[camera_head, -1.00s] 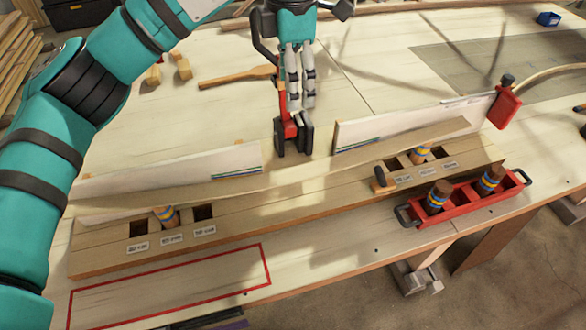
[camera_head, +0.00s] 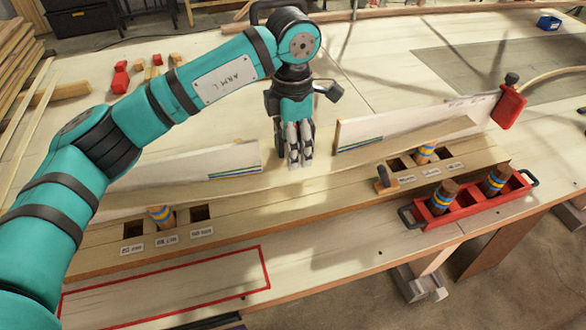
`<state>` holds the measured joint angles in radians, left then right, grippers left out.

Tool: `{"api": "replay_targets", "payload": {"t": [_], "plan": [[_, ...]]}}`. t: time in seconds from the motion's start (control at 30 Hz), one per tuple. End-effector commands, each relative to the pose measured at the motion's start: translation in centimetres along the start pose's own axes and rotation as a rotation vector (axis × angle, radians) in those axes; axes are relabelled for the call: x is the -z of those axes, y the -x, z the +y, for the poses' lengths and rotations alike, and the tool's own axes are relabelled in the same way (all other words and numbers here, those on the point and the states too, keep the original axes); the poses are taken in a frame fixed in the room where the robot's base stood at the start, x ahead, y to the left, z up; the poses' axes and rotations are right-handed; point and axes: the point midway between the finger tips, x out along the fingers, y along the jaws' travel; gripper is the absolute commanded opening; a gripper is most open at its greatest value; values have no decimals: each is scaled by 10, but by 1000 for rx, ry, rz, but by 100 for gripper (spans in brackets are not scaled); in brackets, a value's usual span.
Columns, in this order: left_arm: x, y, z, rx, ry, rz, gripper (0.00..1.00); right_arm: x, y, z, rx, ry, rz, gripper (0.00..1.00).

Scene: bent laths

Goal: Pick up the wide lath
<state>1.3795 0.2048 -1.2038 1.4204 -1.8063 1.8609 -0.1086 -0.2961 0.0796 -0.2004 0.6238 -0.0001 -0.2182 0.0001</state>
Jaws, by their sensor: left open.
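A long, pale, bent lath (camera_head: 255,188) stands in a curve along the back of the slotted wooden board (camera_head: 310,211). It runs from the left, behind my arm, to the right near the red clamp. My left gripper (camera_head: 302,160) points down at the middle of the lath, in the gap between two white panels. Its jaws are open, and its fingertips overlap the lath's upper edge in the picture; I cannot tell whether they touch it. My left arm hides part of the lath's left end. My right gripper is not in view.
White panels stand behind the lath at left (camera_head: 190,168) and right (camera_head: 375,128). A red clamp (camera_head: 509,108) is at the right end. Striped pegs sit in board holes and in a red tray (camera_head: 466,207). A red outlined rectangle (camera_head: 170,283) at front left is empty.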

Motion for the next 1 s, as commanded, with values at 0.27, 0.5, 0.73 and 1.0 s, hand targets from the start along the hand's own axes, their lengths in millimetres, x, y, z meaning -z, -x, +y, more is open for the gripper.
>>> {"api": "replay_targets", "payload": {"t": [0.27,0.5,0.73,1.0], "plan": [[0,-25,0,0,0,-1,69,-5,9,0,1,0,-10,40],[2,-55,5,4,0,2,69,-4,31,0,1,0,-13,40],[1,-76,5,-1,-1,0,69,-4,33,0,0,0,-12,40],[1,-77,6,-1,-1,-1,59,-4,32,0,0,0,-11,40]]}}
